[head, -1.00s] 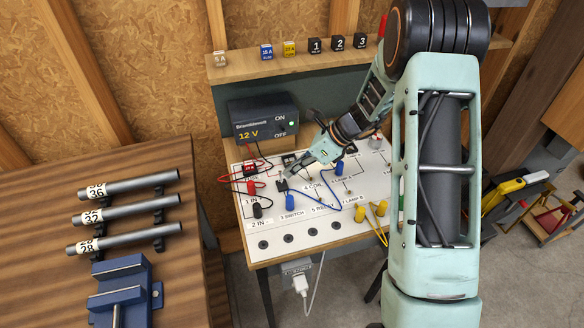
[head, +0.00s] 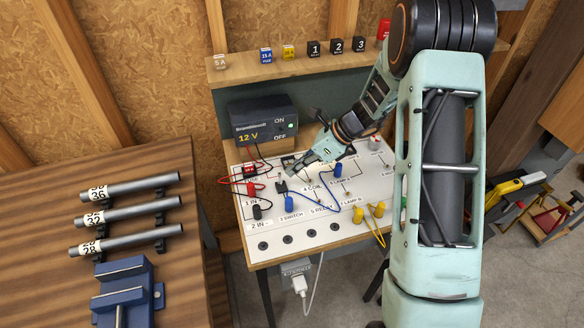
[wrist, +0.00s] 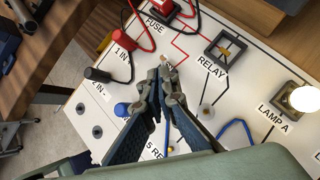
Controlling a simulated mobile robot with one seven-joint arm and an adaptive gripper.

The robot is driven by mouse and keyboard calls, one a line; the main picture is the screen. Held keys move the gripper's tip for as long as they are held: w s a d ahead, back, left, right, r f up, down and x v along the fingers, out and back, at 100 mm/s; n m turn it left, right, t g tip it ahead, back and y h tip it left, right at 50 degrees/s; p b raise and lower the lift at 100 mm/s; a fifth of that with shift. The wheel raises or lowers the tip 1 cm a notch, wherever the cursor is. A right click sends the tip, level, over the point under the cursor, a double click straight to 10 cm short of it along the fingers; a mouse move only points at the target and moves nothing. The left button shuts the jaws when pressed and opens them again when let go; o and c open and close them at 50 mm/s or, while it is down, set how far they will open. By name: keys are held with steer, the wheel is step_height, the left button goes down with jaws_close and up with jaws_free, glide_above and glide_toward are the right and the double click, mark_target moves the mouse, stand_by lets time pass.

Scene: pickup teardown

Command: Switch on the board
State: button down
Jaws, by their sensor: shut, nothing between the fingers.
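The white circuit board (head: 262,231) lies on a small wooden bench, with printed labels, leads and plugs. My gripper (head: 289,175) is low over its middle and also shows in the wrist view (wrist: 166,74). Its fingers are shut and empty. A small black switch lever (head: 281,187) stands just below the fingertips in the head view. In the wrist view the fingertips hide most of that part, and a small copper-coloured tip shows at them. The power supply (head: 263,131) behind the board reads 12 V and has a green light by ON.
Red and black leads run from the supply to the board's left. A blue plug (head: 289,203), yellow plugs (head: 357,215) and a relay socket (wrist: 226,49) surround the gripper. A pale bulb (wrist: 305,98) stands near LAMP A. Labelled blocks line the shelf (head: 235,73).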

steer(key=d, duration=0.2)
steer(key=d+r, duration=0.1)
steer(key=shift+s+d+r+p, duration=0.1)
steer(key=shift+s+d+p, duration=0.1)
steer(key=shift+s+p, duration=0.15)
steer(key=b+v, duration=0.1)
steer(key=v, duration=0.8)
steer(key=shift+w+r, duration=0.3)
steer(key=shift+w, duration=0.35)
